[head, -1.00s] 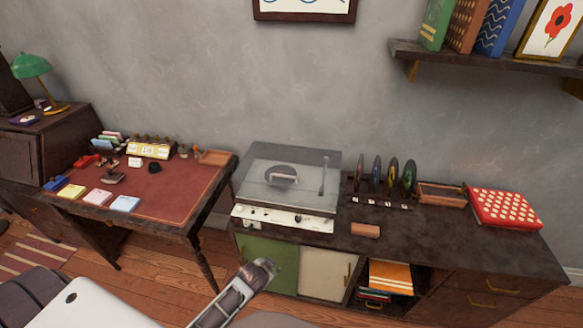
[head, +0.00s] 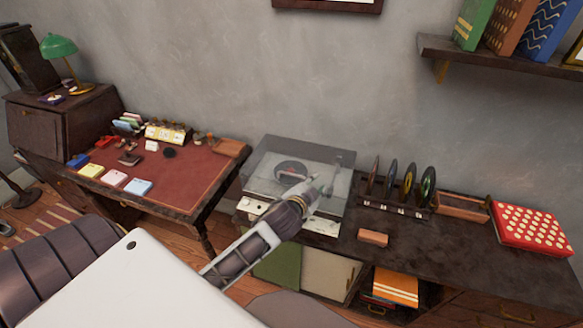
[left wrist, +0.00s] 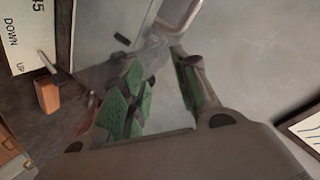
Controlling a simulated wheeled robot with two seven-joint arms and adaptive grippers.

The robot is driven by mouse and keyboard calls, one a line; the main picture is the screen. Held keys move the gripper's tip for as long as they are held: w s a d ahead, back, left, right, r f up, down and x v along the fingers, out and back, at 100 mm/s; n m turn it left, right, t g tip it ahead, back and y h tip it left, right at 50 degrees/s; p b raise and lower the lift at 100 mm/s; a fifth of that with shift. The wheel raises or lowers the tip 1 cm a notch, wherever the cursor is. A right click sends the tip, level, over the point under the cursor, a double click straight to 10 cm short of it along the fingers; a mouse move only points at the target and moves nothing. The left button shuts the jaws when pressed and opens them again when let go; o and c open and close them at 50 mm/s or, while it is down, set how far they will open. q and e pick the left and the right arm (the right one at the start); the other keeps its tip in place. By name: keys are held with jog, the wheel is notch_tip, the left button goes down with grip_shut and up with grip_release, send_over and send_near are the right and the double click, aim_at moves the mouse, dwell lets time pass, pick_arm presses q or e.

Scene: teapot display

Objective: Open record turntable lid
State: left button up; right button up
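The record turntable (head: 258,205) stands on the dark cabinet with its clear lid (head: 262,160) down over the platter. A pale handle (head: 293,178) shows on the lid. My left gripper (head: 326,188) reaches in from the lower left and appears over the front right part of the lid. In the left wrist view, my left gripper (left wrist: 165,50) has its green-padded fingers apart, with nothing between them. A shiny curved bar, seemingly the lid handle (left wrist: 183,14), lies just beyond the fingertips. Part of the turntable's front panel (left wrist: 25,35) shows at upper left. My right gripper is not in view.
A small wooden block (head: 373,237) lies right of the turntable. A rack of records (head: 396,210), a wooden tray (head: 462,207) and a red dotted box (head: 530,228) stand farther right. A desk (head: 190,190) stands to the left, and a wall shelf (head: 500,55) hangs at upper right.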

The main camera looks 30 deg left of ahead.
pick_arm(q)
jog(key=w+d+r+m+t+h, duration=0.2)
jog(key=d+r+m+t+h, duration=0.15)
jog(key=r+m, duration=0.4)
jog(key=w+d+r+m+t+h, duration=0.3)
jog(key=d+r+m+h, duration=0.1)
jog(key=r, duration=0.7)
jog(key=s+d+r+m+g+h, duration=0.25)
jog(key=d+m+g+h, duration=0.35)
jog(key=m, duration=0.5)
jog(key=s+d+r+m+g+h, duration=0.2)
jog(key=s+d+m+g+h, duration=0.3)
jog(key=m, duration=0.7)
jog(key=a+f+m+g+y, duration=0.7)
jog(key=f+m+y, duration=0.1)
jog(key=f+m, duration=0.15)
jog(key=w+a+y, duration=0.1)
jog(key=a+y, duration=0.8)
jog(key=a, duration=1.3)
jog(key=shift+w+r+y, duration=0.2)
jog(key=shift+r+y, duration=0.15)
jog(key=shift+r, duration=0.05)
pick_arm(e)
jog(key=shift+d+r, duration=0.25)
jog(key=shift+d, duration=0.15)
